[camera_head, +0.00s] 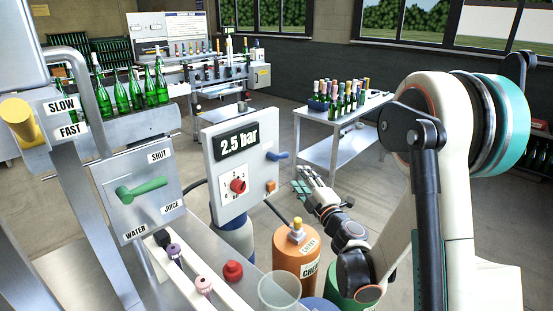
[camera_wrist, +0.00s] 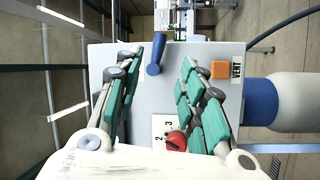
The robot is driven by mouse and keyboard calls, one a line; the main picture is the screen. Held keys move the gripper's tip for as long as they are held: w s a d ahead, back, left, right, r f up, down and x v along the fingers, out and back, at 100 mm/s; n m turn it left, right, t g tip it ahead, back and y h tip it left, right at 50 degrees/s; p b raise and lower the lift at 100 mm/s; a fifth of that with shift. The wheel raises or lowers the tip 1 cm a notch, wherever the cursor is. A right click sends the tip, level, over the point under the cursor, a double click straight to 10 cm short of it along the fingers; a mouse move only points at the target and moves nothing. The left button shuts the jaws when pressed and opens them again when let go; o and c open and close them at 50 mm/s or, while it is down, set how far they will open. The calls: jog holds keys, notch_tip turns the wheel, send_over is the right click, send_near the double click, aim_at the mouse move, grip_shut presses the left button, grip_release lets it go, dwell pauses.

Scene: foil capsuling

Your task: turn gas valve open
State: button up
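A grey panel box (camera_head: 228,165) with a "2.5 bar" display stands in the middle of the head view. In the wrist view the blue lever (camera_wrist: 153,69) lies between my spread fingers in the picture, with no visible contact. A red knob (camera_head: 237,186) with a numbered plate is on the panel's front; the red knob also shows in the wrist view (camera_wrist: 176,141). My gripper (camera_head: 299,181) is open and empty, right of the panel; its green-padded fingers fill the wrist view (camera_wrist: 172,55).
An orange button (camera_head: 271,186), marked "VENT" in the wrist view, is at the panel's lower right. An orange cylinder (camera_head: 298,250) with a yellow top stands below my gripper. A clear cup (camera_head: 279,291) is at front. A lever plate (camera_head: 140,190) stands left. A bottle table (camera_head: 335,148) is behind.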

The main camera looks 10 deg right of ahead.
aim_at(278, 155)
jog(key=b+x, duration=0.2)
jog(key=x, duration=1)
jog(key=shift+w+b, duration=0.3)
jog(key=shift+w, duration=0.1)
grip_shut()
